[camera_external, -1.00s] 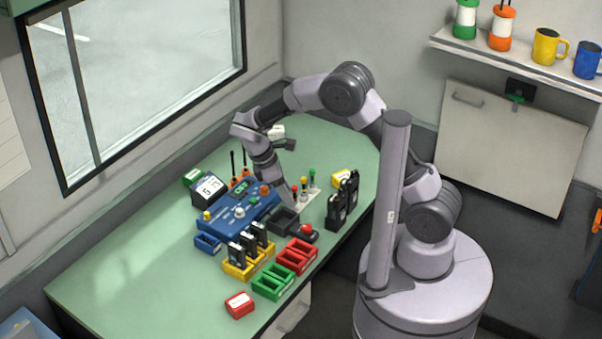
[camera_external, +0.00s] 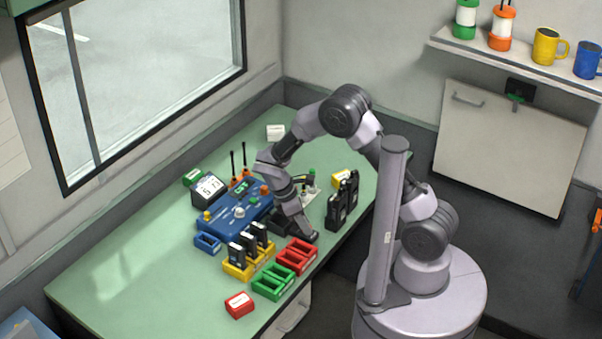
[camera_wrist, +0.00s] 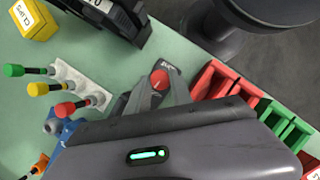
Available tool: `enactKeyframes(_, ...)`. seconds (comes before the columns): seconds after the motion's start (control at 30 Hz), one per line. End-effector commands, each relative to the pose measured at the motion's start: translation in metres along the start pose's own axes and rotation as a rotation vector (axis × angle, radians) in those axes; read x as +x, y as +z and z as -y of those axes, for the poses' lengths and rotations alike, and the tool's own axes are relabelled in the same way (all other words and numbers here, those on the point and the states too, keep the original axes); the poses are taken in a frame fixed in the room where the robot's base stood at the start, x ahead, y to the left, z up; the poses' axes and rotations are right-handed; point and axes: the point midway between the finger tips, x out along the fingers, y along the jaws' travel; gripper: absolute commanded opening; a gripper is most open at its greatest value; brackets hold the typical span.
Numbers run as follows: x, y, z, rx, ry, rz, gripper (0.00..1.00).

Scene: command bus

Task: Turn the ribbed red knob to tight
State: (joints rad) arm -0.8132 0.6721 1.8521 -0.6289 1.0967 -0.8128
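The red knob (camera_wrist: 160,80) sits on a small dark base with a pale label (camera_wrist: 170,68) in the wrist view; the label and the ribbing are too small to make out. My gripper (camera_wrist: 160,86) is over it, one finger on the left and one on the right, with a gap between them. The knob's top shows near the fingertips; I cannot tell whether they touch it. In the external view my gripper (camera_external: 305,237) points down at the knob's place and hides it.
Red bins (camera_external: 298,256) and green bins (camera_external: 273,282) stand close in front. Black upright units (camera_external: 343,202) stand to the right. The blue console (camera_external: 237,212) and yellow rack (camera_external: 248,262) lie left. Plugs with red, yellow and green ends (camera_wrist: 40,89) stand nearby.

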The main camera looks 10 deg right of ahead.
Motion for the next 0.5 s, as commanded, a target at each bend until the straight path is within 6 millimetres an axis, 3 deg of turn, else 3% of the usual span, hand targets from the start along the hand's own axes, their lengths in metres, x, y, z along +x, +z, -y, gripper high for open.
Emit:
enactKeyframes(0.1, -0.0001, -0.0001, 0.0, 0.0, 0.0, 0.0, 0.0)
enactKeyframes(0.5, -0.0015, 0.0006, -0.0003, 0.065, -0.029, 0.001, 0.0)
